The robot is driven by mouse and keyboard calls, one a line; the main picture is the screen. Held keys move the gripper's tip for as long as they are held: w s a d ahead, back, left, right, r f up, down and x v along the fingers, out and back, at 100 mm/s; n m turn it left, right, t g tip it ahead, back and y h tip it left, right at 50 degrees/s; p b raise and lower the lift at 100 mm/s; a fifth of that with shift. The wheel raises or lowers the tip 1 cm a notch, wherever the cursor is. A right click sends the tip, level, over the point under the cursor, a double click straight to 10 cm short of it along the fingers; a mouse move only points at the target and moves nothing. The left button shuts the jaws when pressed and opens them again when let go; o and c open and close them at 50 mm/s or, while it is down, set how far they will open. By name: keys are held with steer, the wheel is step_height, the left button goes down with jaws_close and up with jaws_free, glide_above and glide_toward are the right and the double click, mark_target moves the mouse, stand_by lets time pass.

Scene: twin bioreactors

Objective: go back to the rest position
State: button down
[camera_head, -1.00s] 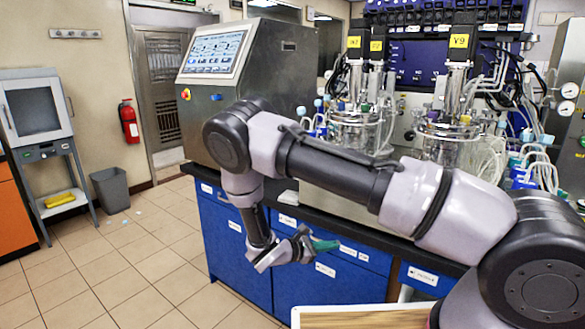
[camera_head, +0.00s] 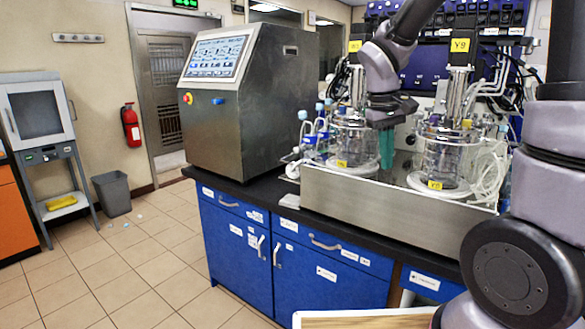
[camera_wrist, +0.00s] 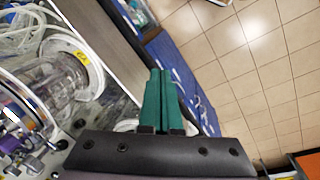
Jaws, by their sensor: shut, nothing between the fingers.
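My gripper (camera_head: 386,163) points down, with its green fingers together and nothing between them. In the head view it appears between the left glass vessel (camera_head: 351,140) and the right glass vessel (camera_head: 446,158) of the twin bioreactors. In the wrist view the shut green fingers (camera_wrist: 160,75) show over the steel tray edge, with a glass vessel (camera_wrist: 58,80) close at the left. No contact with the glass shows, but the exact gap cannot be told. My arm rises out of the top of the head view and partly covers the equipment at the right.
The steel tray (camera_head: 400,212) stands on the black-topped bench with blue cabinets (camera_head: 325,285). A control cabinet with a screen (camera_head: 250,110) stands left of it. Tubing (camera_head: 490,170) hangs by the right vessel.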

steer(key=s+d+r+m+t+y, duration=0.2)
steer(key=s+r+m+t, duration=0.4)
steer(key=s+r, duration=0.6)
steer(key=shift+d+r+m+t+y, duration=0.2)
steer(key=shift+r+m+t+y, duration=0.15)
steer(key=shift+r+y, duration=0.45)
steer(key=shift+f, duration=0.15)
